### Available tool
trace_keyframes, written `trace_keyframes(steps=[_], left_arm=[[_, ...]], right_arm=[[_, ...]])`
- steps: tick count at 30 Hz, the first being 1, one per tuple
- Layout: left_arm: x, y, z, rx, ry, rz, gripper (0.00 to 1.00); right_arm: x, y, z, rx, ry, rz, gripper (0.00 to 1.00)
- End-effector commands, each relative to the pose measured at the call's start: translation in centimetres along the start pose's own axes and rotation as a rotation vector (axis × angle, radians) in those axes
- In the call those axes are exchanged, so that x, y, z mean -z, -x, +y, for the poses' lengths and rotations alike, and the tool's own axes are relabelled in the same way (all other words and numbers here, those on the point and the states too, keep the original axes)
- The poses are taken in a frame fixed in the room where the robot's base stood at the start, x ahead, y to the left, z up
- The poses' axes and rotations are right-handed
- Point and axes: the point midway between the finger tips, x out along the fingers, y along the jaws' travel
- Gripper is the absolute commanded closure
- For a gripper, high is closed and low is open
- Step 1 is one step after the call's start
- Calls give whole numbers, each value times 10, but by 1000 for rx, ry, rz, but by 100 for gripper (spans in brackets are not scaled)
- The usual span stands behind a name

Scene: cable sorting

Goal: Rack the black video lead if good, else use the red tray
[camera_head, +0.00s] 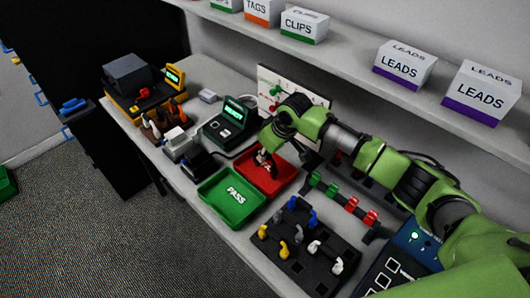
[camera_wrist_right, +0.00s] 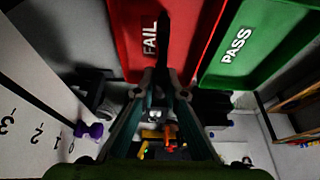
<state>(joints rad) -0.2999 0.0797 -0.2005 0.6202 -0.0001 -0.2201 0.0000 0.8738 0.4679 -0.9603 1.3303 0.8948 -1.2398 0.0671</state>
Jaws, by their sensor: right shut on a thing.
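My right gripper (camera_head: 264,160) is over the red tray (camera_head: 284,182). In the right wrist view its fingertips (camera_wrist_right: 164,78) are close together on a dark, narrow piece (camera_wrist_right: 163,32), which I take to be the black video lead. That piece reaches out over the red tray (camera_wrist_right: 122,38), marked FAIL. Most of the lead is hidden, and I cannot tell whether it touches the tray. The green tray (camera_head: 213,213), marked PASS, stands beside the red one and also shows in the right wrist view (camera_wrist_right: 272,22). My left gripper is not in view.
A tester with a lit green screen (camera_head: 234,112) stands behind the trays. A black block (camera_head: 318,278) with several coloured leads and a bar with green and red clips (camera_head: 340,197) are at right. A shelf (camera_head: 340,50) with labelled boxes hangs above the bench.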

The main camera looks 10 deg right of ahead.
Motion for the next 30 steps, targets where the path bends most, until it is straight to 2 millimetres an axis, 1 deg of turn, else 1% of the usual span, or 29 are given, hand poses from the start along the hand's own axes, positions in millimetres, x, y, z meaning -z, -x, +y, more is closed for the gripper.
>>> trace_keyframes(steps=[6, 7, 9, 16, 17, 18, 19, 30], left_arm=[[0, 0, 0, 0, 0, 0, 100], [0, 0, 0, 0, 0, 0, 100], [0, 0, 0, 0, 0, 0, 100], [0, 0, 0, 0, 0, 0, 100], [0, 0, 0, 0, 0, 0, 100], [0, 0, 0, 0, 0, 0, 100], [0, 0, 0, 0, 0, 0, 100], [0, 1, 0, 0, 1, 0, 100]], right_arm=[[0, 0, 0, 0, 0, 1, 100], [0, 0, 0, 0, 1, 1, 84], [0, 0, 0, 0, 1, 1, 69], [0, 0, 0, 0, 1, 1, 69], [0, 0, 0, 0, 1, 0, 67], [0, 0, 0, 0, 1, 0, 57], [0, 0, 0, 0, 1, 0, 50], [1, 1, 0, 0, 1, 1, 50]])
